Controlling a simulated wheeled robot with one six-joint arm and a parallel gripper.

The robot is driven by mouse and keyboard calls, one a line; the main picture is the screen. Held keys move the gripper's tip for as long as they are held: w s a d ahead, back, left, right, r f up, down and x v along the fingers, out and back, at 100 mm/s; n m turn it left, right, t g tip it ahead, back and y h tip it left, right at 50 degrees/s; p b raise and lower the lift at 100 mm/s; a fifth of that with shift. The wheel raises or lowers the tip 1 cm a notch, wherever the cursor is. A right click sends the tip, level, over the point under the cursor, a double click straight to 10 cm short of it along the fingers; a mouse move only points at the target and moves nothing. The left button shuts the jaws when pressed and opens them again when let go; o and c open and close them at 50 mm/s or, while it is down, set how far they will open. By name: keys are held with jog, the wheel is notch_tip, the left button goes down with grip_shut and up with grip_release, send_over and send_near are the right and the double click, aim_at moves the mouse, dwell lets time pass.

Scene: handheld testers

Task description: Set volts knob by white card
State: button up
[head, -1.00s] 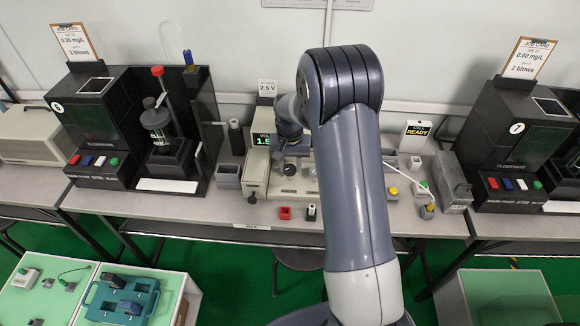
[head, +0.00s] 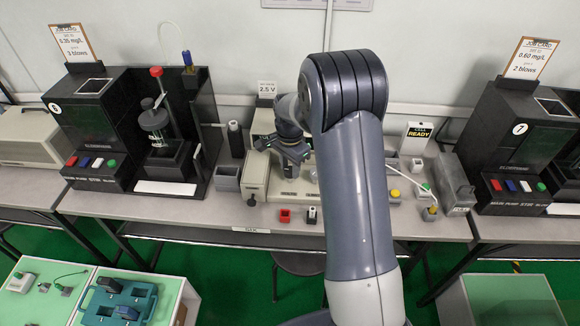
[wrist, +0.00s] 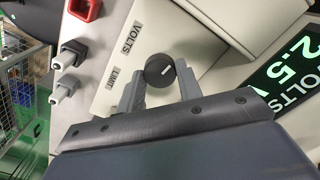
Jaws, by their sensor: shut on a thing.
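The volts knob (wrist: 159,70) is a round black knob with a white pointer line, on a pale panel printed VOLTS and LIMIT. In the wrist view my gripper (wrist: 160,82) is shut on it, one grey finger on each side. In the head view the white card (head: 266,88) stands behind the beige instrument (head: 255,172) and reads 2.5 V. My gripper (head: 293,153) is over the instrument there, and the arm hides the knob and most of the display.
In the head view, black testers stand left (head: 93,120) and right (head: 520,135). A READY card (head: 416,139) stands right of my arm.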

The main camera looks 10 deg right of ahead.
aim_at(290, 170)
jog(key=shift+m, duration=0.3)
jog(key=o, duration=1)
notch_tip(290, 170, up, 11)
jog(key=shift+f, duration=0.15)
dwell(0.3)
notch_tip(290, 170, down, 11)
jog(key=shift+r, duration=0.1)
dwell(0.4)
